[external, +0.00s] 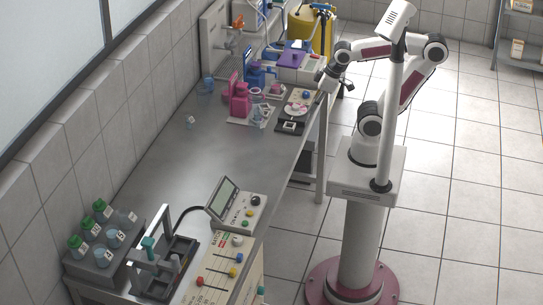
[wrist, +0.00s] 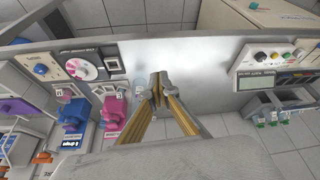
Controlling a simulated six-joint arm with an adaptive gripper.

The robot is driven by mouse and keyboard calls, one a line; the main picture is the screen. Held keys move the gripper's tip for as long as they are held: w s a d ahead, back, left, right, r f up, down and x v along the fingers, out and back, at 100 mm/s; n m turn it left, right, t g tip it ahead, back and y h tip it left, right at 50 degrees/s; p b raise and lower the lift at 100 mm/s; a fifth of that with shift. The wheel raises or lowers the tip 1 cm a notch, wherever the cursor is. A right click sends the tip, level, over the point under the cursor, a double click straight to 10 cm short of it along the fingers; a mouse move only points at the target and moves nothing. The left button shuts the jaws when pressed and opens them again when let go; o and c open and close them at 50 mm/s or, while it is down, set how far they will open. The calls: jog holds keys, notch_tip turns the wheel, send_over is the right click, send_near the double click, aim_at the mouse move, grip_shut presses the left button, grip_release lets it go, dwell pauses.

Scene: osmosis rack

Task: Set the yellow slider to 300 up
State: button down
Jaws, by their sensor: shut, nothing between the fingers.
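A pale control panel with coloured slider knobs stands at the near end of the bench in the external view. The scale marks are too small to read. My gripper (external: 343,86) is at the far end of the bench, well away from the panel. In the wrist view my gripper (wrist: 159,80) has its fingers together and empty, above the grey bench.
A console with a tilted screen (external: 223,196) stands behind the panel. A rack of green-capped bottles (external: 104,262) is at the near left. Pink apparatus (external: 239,100) and a small scale-like device (external: 296,108) crowd the far end. The middle bench top (external: 200,160) is mostly clear.

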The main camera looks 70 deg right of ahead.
jog(key=w+a+f+n+g, duration=0.1)
jog(key=w+a+f+n, duration=0.15)
jog(key=a, duration=0.65)
jog(key=w+a+f+n, duration=0.1)
jog(key=a+n, duration=0.3)
jog(key=a, duration=0.5)
jog(key=w+a+f+n+g, duration=0.1)
jog(key=a+f+n, duration=0.15)
jog(key=a, duration=0.65)
jog(key=s+a+f+n+t+y, duration=0.1)
jog(key=s+a+f+n, duration=0.15)
jog(key=a, duration=0.75)
jog(key=s+a+f+n, duration=0.2)
jog(key=s+a+f, duration=0.15)
jog(key=a, duration=0.65)
jog(key=s+a+f+n+t+y, duration=0.1)
jog(key=s+a+f+n, duration=0.2)
jog(key=a, duration=0.7)
jog(key=a+r+m+t+y, duration=0.1)
jog(key=a+r, duration=0.3)
jog(key=a, duration=0.4)
jog(key=shift+w+r+m+y, duration=0.35)
jog(key=shift+y, duration=0.05)
jog(key=shift+w+a+f, duration=0.1)
jog(key=shift+f, duration=0.05)
